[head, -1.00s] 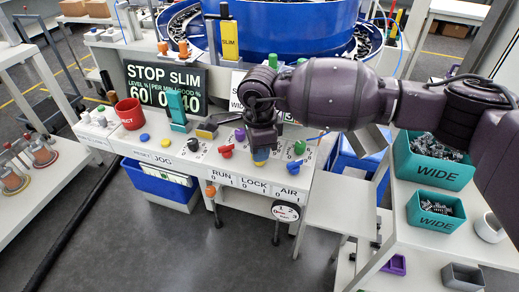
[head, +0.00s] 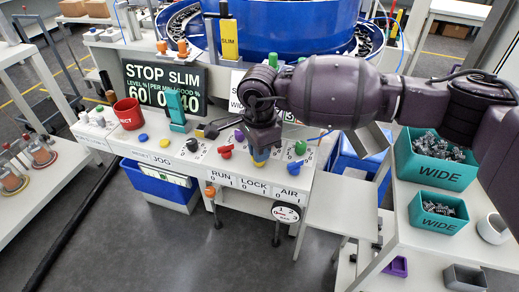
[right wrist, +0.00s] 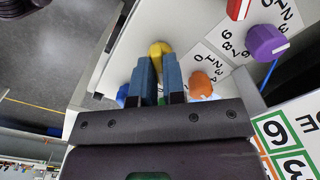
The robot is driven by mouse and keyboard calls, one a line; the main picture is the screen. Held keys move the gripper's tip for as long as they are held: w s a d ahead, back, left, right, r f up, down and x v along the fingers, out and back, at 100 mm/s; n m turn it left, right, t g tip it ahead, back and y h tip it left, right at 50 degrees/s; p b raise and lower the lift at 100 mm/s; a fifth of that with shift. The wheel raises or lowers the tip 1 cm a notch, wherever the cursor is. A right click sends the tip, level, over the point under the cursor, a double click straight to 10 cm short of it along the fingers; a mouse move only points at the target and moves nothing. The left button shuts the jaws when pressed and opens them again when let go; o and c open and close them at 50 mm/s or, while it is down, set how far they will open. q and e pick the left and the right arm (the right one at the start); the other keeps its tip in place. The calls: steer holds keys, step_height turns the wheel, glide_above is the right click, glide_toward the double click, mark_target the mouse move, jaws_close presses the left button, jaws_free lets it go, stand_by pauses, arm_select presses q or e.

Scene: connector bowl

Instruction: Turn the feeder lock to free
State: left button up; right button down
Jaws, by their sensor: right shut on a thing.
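The yellow lock knob (right wrist: 157,48) shows in the right wrist view at the tips of my right gripper (right wrist: 158,64), whose two blue fingers are closed on it. In the head view, my right gripper (head: 262,150) points down over the panel, behind the LOCK label (head: 254,187) with its 0 and 1. There the gripper hides most of the knob, so I cannot tell which mark it points to. My left gripper is in neither view.
A red knob (head: 226,152) and a purple knob (head: 239,135) stand left of the gripper. A green knob (head: 300,147) is close on its right. A red cup (head: 129,114) and a teal block (head: 177,110) stand further left. Teal WIDE bins (head: 436,172) are at right.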

steer(key=c, duration=1.2)
jaws_free()
steer(key=shift+r, duration=0.55)
step_height(320, 180, up, 10)
steer(key=p, duration=0.1)
steer(key=shift+f, duration=0.15)
